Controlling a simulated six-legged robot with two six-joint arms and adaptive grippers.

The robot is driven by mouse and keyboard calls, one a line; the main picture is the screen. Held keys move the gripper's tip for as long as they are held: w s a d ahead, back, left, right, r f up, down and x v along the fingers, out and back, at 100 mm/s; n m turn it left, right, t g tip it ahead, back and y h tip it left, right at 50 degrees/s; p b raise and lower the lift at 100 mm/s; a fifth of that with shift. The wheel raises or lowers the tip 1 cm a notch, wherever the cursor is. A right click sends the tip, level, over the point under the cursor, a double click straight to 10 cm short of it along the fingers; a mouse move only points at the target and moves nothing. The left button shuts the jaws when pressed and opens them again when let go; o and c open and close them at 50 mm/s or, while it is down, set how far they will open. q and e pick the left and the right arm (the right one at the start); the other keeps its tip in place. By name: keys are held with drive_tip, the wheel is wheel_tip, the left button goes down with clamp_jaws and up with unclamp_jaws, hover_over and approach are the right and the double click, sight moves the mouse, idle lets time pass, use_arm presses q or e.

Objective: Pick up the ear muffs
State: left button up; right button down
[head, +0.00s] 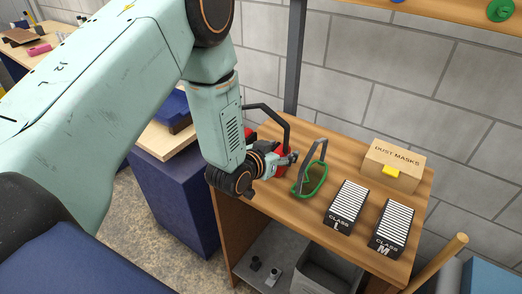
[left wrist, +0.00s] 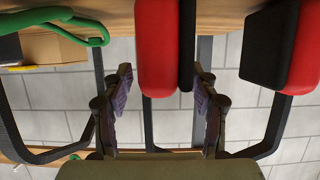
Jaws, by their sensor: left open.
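The ear muffs (head: 281,173) stand on the wooden table behind my left gripper, partly hidden by it in the head view. They have red cups with black cushions and a dark headband arching up. In the left wrist view, one red cup (left wrist: 158,48) with its black cushion appears between the spread fingers, and the other cup is off to the right. My left gripper (head: 290,158) is open and holds nothing; its two fingers (left wrist: 163,82) also show in the left wrist view. I cannot tell whether they touch the cup. My right gripper is not in view.
A green-rimmed item with a dark band (head: 311,187) stands close right of my left gripper. A grey shelf with a bin (head: 325,275) lies below.

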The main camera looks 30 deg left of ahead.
sight(283, 122)
use_arm(q)
drive_tip(key=shift+d, duration=0.1)
drive_tip(key=c, duration=0.4)
clamp_jaws()
drive_tip(key=shift+w, duration=0.1)
drive_tip(key=shift+r, duration=0.1)
wheel_tip(283, 122, up, 10)
drive_tip(key=shift+f+p, duration=0.1)
drive_tip(key=shift+p, duration=0.2)
